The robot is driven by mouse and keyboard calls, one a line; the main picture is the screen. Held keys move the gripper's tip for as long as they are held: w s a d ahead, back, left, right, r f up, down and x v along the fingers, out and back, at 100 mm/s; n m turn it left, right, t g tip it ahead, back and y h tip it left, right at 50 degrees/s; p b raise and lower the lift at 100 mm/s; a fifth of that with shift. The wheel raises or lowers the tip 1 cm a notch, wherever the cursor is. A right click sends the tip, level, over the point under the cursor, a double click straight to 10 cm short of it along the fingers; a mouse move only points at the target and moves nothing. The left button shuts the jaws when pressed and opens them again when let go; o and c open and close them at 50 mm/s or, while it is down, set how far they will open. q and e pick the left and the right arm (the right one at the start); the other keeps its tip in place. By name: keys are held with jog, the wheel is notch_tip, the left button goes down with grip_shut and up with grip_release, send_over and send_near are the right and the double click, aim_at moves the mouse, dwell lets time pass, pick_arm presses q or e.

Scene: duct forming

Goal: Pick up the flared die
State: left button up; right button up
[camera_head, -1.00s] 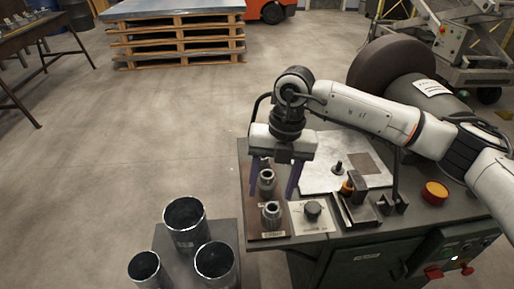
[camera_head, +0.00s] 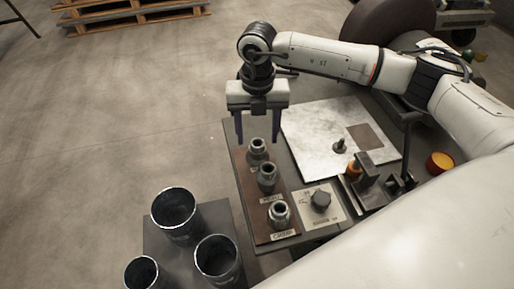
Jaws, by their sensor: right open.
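Three metal dies stand upright in a row on a brown board (camera_head: 246,192) at the left of the workbench: a far die (camera_head: 257,150), a middle die (camera_head: 267,177) and a near die (camera_head: 279,214). Each has a collar and an open top. Their labels are too small to read surely, so I cannot tell which is the flared die. My right gripper (camera_head: 257,136) points down with its fingers apart, at the far end of the row. Its fingertips show on both sides just above the far die, with nothing between them. My left gripper is out of view.
Several dark open pipes (camera_head: 175,212) stand on a low grey stand (camera_head: 212,215) left of the bench. Open floor lies left.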

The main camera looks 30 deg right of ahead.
aim_at(258, 148)
jog(key=f, duration=0.5)
jog(key=shift+s+a+p, duration=0.15)
jog(key=shift+s+p, duration=0.1)
jog(key=shift+p, duration=0.15)
jog(key=shift+r, duration=0.15)
grip_shut()
